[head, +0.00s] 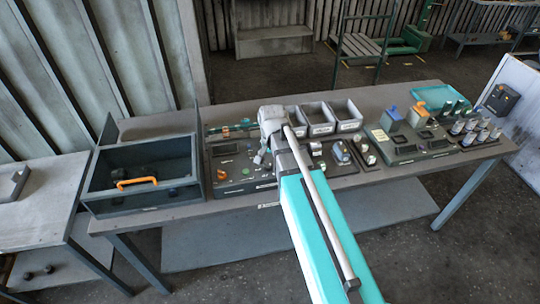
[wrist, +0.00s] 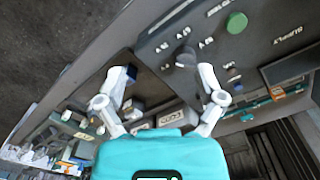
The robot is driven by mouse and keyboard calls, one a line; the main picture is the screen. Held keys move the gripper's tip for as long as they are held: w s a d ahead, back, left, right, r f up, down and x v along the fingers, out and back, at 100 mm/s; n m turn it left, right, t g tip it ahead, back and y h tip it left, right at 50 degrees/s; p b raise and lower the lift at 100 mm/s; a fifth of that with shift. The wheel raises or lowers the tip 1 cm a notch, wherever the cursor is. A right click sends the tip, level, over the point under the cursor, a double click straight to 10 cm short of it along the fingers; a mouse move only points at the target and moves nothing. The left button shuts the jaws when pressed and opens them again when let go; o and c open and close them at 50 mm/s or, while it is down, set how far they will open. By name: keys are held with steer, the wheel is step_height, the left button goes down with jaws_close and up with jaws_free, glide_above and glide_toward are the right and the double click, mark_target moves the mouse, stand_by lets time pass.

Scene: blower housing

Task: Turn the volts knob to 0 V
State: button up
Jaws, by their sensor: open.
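In the wrist view a dark round knob (wrist: 185,57) sits on a grey control panel (wrist: 160,38), with small white marks around it too blurred to read. It looks like the volts knob, but I cannot read its setting. My gripper (wrist: 168,72) is open and empty. Its right finger is close to the knob in the picture; the left finger is farther off, over the panel's edge. I cannot tell whether either touches. In the head view the panel (head: 232,176) lies on the bench, partly hidden by my arm; my gripper (head: 262,157) is over its right side.
A green button (wrist: 237,22) lies beside the "SUPPLY" lettering on the panel. An open dark box (head: 140,200) with an orange handle stands left of the panel. Grey bins (head: 318,117) stand behind, and other knobs and devices (head: 341,152) fill the bench to the right.

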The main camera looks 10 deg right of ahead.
mark_target(268, 163)
steer(key=w+r+m+p, duration=0.3)
steer(key=w+r+m, duration=0.1)
steer(key=w+r, duration=0.1)
steer(key=shift+w+m+p, duration=0.4)
steer(key=shift+w, duration=0.4)
steer(key=shift+d+f, duration=0.1)
step_height(268, 163, down, 14)
steer(key=b, duration=1.4)
steer(key=shift+r, duration=0.25)
steer(key=c, duration=1.1)
steer(key=shift+d, duration=0.4)
steer(key=shift+c, duration=0.2)
steer(key=shift+s+a, duration=0.1)
steer(key=shift+a, duration=0.3)
